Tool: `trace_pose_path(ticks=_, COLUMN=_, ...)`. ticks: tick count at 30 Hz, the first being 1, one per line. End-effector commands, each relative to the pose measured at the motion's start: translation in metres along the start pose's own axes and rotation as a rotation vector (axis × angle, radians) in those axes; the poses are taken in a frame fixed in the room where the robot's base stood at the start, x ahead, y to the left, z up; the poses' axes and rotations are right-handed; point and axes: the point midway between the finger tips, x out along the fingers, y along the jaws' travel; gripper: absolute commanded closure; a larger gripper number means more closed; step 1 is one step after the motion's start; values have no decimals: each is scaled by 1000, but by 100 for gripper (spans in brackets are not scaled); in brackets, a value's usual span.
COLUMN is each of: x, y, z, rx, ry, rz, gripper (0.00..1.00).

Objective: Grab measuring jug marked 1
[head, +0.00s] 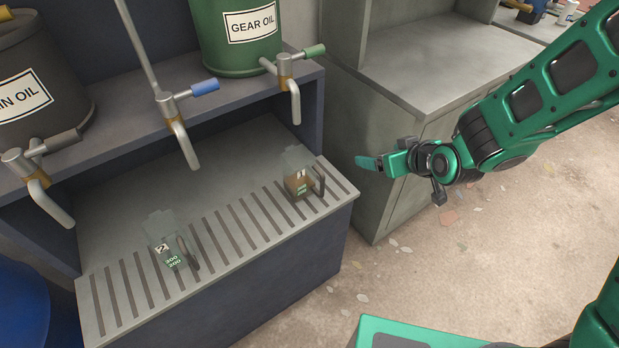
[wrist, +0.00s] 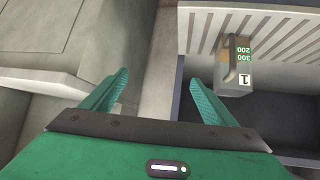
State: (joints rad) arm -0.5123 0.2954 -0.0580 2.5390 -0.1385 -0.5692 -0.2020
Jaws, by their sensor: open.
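The measuring jug marked 1 (head: 298,183) stands on the slatted drip shelf (head: 228,262), near its right end. It is clear, with brown contents and a dark handle. In the wrist view the jug (wrist: 238,72) shows its "1" label and green scale, beyond and right of my right finger. My gripper (head: 368,162) is open and empty, right of the jug and apart from it. In the wrist view both fingers of my gripper (wrist: 157,88) are spread, with no jug between them. A second clear jug, marked 2 (head: 165,245), stands further left on the shelf and looks empty.
Taps hang above the shelf: a green-handled one (head: 290,85), a blue-handled one (head: 178,120) and a grey one (head: 38,180). The gear oil drum (head: 225,50) stands behind. A grey cabinet (head: 420,75) is at right; open floor (head: 480,270) lies in front of it.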

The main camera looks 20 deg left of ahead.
Motion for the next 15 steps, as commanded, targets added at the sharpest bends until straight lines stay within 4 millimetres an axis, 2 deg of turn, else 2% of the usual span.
trace_pose_path(ticks=1, x=15, y=-34, z=0, rx=-31, ry=42, rz=-49, gripper=20)
trace_pose_path(ticks=3, x=28, y=-72, z=-5, rx=-59, ry=113, rz=-100, gripper=20)
trace_pose_path(ticks=6, x=38, y=-117, z=-7, rx=-82, ry=195, rz=-158, gripper=20)
trace_pose_path(ticks=9, x=42, y=-146, z=-7, rx=-91, ry=254, rz=-195, gripper=20)
trace_pose_path(ticks=12, x=43, y=-162, z=-7, rx=-94, ry=289, rz=-215, gripper=20)
trace_pose_path(ticks=15, x=46, y=-169, z=-9, rx=-94, ry=305, rz=-223, gripper=20)
